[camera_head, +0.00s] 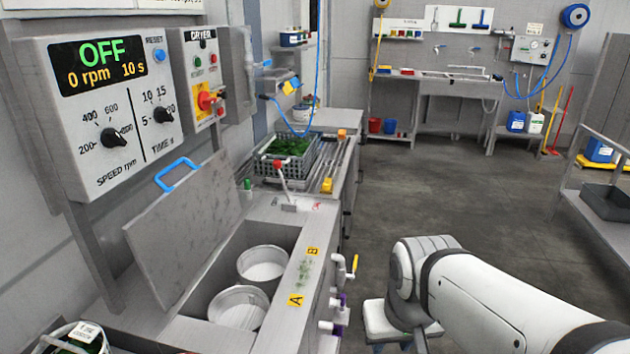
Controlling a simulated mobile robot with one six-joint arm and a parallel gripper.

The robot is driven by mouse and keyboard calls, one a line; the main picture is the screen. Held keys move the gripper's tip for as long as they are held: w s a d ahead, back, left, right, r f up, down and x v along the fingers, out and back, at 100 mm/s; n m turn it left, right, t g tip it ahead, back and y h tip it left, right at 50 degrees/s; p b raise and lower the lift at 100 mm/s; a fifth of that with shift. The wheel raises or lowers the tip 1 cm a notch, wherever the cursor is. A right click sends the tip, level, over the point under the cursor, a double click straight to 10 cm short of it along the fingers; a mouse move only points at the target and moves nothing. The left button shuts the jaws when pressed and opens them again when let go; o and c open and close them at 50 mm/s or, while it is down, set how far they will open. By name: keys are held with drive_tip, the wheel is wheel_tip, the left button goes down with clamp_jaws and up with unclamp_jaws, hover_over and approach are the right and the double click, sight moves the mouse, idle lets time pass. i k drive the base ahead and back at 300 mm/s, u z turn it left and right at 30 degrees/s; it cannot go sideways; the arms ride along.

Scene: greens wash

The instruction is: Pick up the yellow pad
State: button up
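Two small yellow things could be the yellow pad, and I cannot tell which it is. One yellow piece (295,83) is beside a blue piece (286,88) by the wall rack above the crate. Another small yellow block (327,185) lies on the counter at the right of the crate. Both are too small to make out in detail. My white arm reaches in from the lower right, well nearer than either. My gripper is not in view.
The open lid (187,228) leans over a basin holding two round baskets (262,265). Valve handles (353,267) stick out from the counter front. The floor (450,190) beyond my arm is clear.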

sight(328, 187)
drive_tip(key=z, duration=0.35)
drive_tip(key=k, duration=1.2)
drive_tip(key=z, duration=0.75)
drive_tip(key=i, duration=3.1)
drive_tip(key=u, duration=1.5)
drive_tip(key=i, duration=1.2)
drive_tip(key=u, duration=0.8)
drive_tip(key=k, duration=0.75)
drive_tip(key=u, duration=0.05)
